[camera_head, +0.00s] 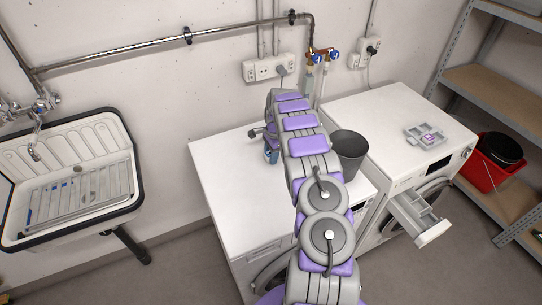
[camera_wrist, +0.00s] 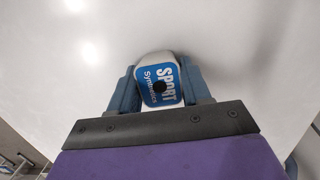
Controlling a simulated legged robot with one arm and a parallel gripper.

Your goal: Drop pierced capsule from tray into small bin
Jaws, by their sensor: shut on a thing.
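My gripper (camera_wrist: 160,72) is shut on a white bottle (camera_wrist: 146,60) with a blue "SPORT Synthetics" label, one finger on each side of it. In the head view my arm reaches over the left washing machine, and a small blue part shows at its far end, near the white top. A small purple capsule (camera_head: 432,136) lies on the grey tray (camera_head: 413,131) on the right machine, apart from my gripper; whether it is pierced is too small to tell. The small dark grey bin (camera_head: 350,145) stands open behind my arm, on the left machine near its right edge; its inside is mostly hidden.
The right machine's (camera_head: 365,108) detergent drawer (camera_head: 420,220) is pulled out at the front. A sink (camera_head: 70,180) is at the left. A shelf rack (camera_head: 490,90) with a red bucket (camera_head: 482,171) stands at the right. Valves and pipes run along the wall. Much of both tops is clear.

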